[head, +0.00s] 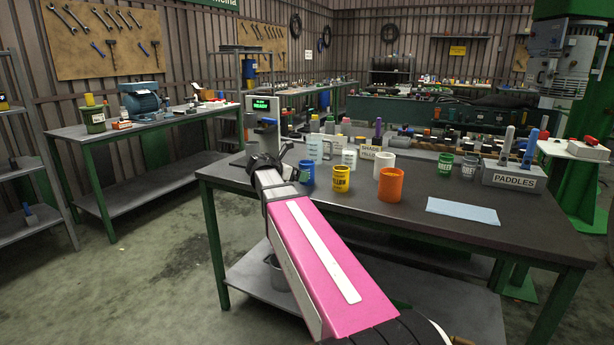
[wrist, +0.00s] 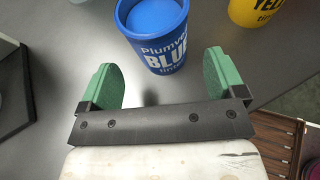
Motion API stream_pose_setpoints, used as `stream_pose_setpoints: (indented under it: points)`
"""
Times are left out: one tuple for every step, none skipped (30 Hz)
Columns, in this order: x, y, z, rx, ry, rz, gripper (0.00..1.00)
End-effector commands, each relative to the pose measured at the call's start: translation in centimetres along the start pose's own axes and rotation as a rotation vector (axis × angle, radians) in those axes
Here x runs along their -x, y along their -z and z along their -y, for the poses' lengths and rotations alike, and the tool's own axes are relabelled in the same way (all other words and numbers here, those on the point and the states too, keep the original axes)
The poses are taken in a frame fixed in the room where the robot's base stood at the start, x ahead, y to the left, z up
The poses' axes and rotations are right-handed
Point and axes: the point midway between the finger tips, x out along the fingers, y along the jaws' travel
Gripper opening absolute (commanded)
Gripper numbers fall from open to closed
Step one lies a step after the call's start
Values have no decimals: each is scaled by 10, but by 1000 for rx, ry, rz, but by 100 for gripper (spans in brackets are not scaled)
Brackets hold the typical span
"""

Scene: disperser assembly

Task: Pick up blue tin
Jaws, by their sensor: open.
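The blue tin (wrist: 160,48) stands upright on the dark table in the wrist view, with "BLUE" in white on its side and blue at its open top. It also shows in the head view (head: 308,174), just right of my arm's end. My gripper (wrist: 160,75) is open, with its two green fingers apart. The tin is ahead of and roughly between the fingertips, with nothing held. In the head view, part of my gripper (head: 272,160) shows at the left end of the table; its fingers are hard to make out.
A yellow tin (wrist: 255,10) stands right of the blue one, and also shows in the head view (head: 341,179). An orange cup (head: 390,186), white cup (head: 381,163) and beakers (head: 348,159) stand nearby. A dispenser stand (head: 262,128) is behind my gripper. A light blue cloth (head: 462,211) lies to the right.

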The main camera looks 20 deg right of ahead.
Motion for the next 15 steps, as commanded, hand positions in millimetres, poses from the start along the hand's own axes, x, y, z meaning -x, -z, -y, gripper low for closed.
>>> stream_pose_setpoints:
  points:
    - [-3, 0, 0, 0, 0, 0, 89]
    - [-6, 0, 0, 0, 0, 0, 89]
    - [-10, 0, 0, 0, 0, 0, 89]
    - [-13, -1, 0, 0, 0, 0, 89]
    - [-18, -1, 0, 0, 1, -1, 89]
    - [-24, -1, 0, 0, 2, -1, 89]
    - [-28, -2, 0, 0, 2, -1, 89]
    - [-33, -2, 0, 0, 1, -1, 89]
    - [-38, -2, 0, 0, 1, -1, 89]
    - [-42, -2, 0, 0, 1, -1, 89]
    - [-45, -2, 0, 0, 1, -1, 89]
    - [-48, -2, 0, 0, 1, -1, 89]
    - [-49, -2, 0, 0, 1, 0, 89]
    - [-50, -2, 0, 0, 0, 0, 89]
    - [-50, -2, 0, 0, -1, 0, 89]
